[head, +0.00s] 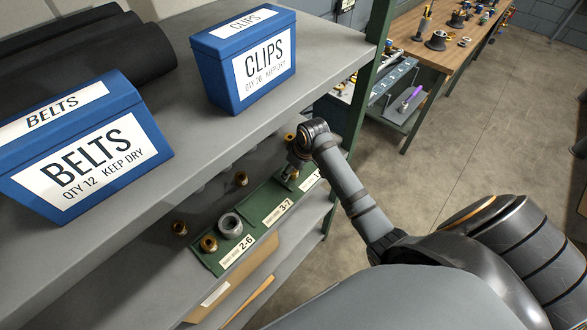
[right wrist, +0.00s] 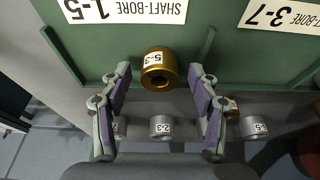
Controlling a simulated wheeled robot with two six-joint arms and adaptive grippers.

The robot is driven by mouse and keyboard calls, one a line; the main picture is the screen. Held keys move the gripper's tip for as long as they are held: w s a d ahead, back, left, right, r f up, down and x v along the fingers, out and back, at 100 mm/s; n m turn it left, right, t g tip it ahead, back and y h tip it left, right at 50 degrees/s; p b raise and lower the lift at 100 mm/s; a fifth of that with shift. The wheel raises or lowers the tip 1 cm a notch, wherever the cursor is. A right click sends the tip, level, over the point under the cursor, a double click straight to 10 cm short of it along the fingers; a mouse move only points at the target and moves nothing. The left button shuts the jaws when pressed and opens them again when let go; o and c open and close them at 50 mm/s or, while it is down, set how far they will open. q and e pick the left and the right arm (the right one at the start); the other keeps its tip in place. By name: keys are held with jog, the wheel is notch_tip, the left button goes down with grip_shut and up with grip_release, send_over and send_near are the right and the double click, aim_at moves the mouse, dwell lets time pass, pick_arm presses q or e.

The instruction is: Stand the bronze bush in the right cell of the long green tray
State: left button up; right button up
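The bronze bush (right wrist: 158,62) is in the right cell of the long green tray (right wrist: 105,45), behind the 1-5 label. In the right wrist view its round bore faces the camera and a small label shows on its side; it appears upright. My right gripper (right wrist: 159,78) is open, with one finger on each side of the bush and a gap at both. In the head view the right gripper (head: 293,165) is at the right end of the green tray (head: 252,212), and my arm hides much of that cell. My left gripper is not in view.
A grey ring (head: 230,225) and a bronze piece (head: 208,243) sit in the tray's left cell. Grey pieces (right wrist: 163,127) stand behind the tray. The upper shelf with a blue CLIPS box (head: 248,62) and BELTS box (head: 85,155) overhangs; a green post (head: 352,105) is close right.

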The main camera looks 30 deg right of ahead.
jog(key=b+v, duration=0.1)
jog(key=v, duration=0.4)
jog(key=shift+w, duration=0.15)
jog(key=s+d, duration=0.4)
jog(key=s, duration=0.7)
jog(key=shift+s, duration=0.35)
jog(key=shift+w+r, duration=0.1)
